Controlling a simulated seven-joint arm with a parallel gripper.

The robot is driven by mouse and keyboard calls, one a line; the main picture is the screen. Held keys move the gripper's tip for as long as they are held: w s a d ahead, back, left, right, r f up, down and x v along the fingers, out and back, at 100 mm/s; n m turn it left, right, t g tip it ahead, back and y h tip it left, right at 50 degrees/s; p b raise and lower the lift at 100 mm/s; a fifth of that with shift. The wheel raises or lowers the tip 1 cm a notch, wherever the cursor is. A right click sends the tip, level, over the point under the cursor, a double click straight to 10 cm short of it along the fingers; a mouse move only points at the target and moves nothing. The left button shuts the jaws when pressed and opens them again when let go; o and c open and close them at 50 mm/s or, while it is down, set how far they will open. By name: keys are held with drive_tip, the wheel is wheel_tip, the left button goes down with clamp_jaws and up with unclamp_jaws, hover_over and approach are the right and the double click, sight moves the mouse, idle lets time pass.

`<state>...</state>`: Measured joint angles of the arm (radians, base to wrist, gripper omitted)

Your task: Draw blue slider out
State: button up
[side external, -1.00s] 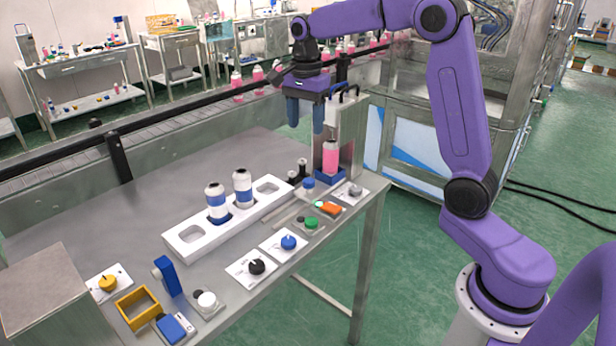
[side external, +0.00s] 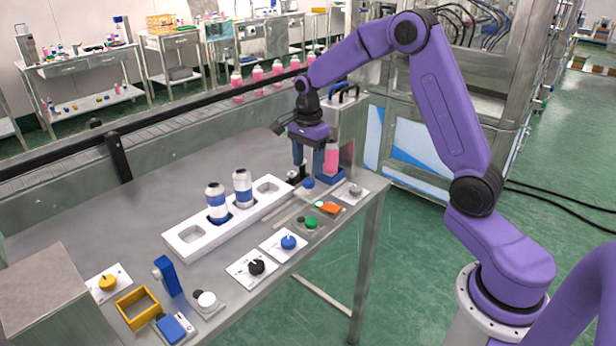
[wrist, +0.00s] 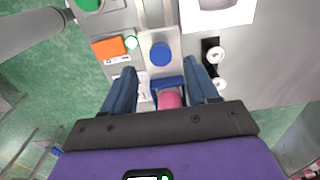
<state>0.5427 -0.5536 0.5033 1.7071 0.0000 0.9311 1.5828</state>
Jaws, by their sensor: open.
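The blue slider appears to be a round blue knob (side external: 308,183) on a grey plate at the table's right end. In the wrist view the blue knob (wrist: 160,54) lies just ahead of the fingertips, roughly centred between them. Behind it a pink can (side external: 332,158) stands upright in a blue holder (side external: 331,178) at the metal press (side external: 350,125). My gripper (side external: 308,168) points down with fingers apart, low above the knob and close to the can. In the wrist view the open fingers (wrist: 162,68) hold nothing; the can's top shows between them.
A white rack (side external: 188,240) with two blue-and-white cans stands to the left. The grey tabletop (side external: 110,215) behind the rack is bare.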

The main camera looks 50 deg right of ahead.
sight(308, 181)
drive_tip(key=shift+f, duration=2.55)
drive_tip(key=shift+a, duration=0.1)
clamp_jaws()
